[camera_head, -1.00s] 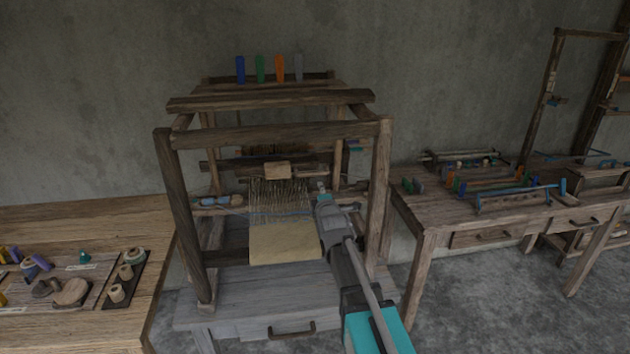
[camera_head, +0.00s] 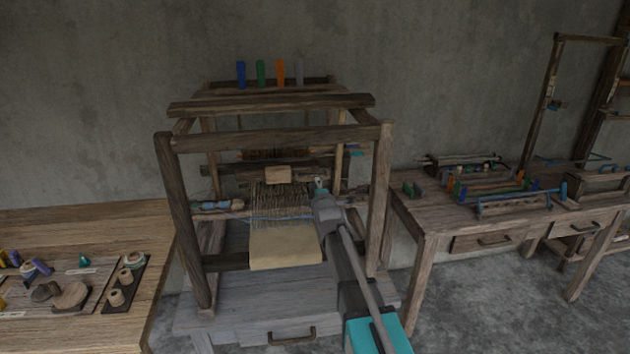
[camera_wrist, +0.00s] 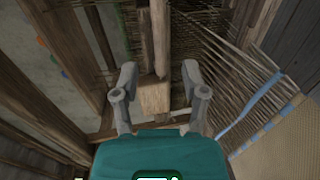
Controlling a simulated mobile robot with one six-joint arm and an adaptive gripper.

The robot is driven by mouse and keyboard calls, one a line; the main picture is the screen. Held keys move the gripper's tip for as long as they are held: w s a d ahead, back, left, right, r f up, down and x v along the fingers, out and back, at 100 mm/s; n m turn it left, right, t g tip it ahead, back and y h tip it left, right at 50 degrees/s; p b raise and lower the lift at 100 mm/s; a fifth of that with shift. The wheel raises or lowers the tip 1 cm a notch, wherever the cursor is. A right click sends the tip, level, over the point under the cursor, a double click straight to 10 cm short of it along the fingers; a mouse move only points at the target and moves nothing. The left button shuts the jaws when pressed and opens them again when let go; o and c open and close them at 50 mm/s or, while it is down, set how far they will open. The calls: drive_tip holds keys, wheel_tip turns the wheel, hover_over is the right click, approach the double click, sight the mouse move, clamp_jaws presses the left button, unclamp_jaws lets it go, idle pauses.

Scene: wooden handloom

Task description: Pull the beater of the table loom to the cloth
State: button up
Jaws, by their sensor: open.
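The table loom (camera_head: 382,200) stands in the middle of the head view. Its beater bar (camera_head: 235,170) runs across inside the frame and carries a pale wooden block (camera_head: 278,174). The pale cloth (camera_head: 285,248) lies at the front, apart from the beater, with warp threads (camera_head: 280,202) between. My gripper (camera_head: 320,185) is inside the frame, right of the block in the head view. In the wrist view my open gripper (camera_wrist: 159,72) has the block (camera_wrist: 154,97) showing between its fingers; contact and depth are unclear. The cloth (camera_wrist: 290,145) shows at lower right.
The loom's side posts and top front beam (camera_head: 280,138) surround my arm. A blue-wound stick (camera_head: 217,205) lies at the left of the warp. A tray of spools (camera_head: 72,290) is on the left table; tools lie on the right table (camera_head: 440,210).

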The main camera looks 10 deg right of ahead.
drive_tip(key=w, duration=0.7)
drive_tip(key=shift+w+f, duration=0.2)
drive_tip(key=shift+w, duration=0.05)
clamp_jaws()
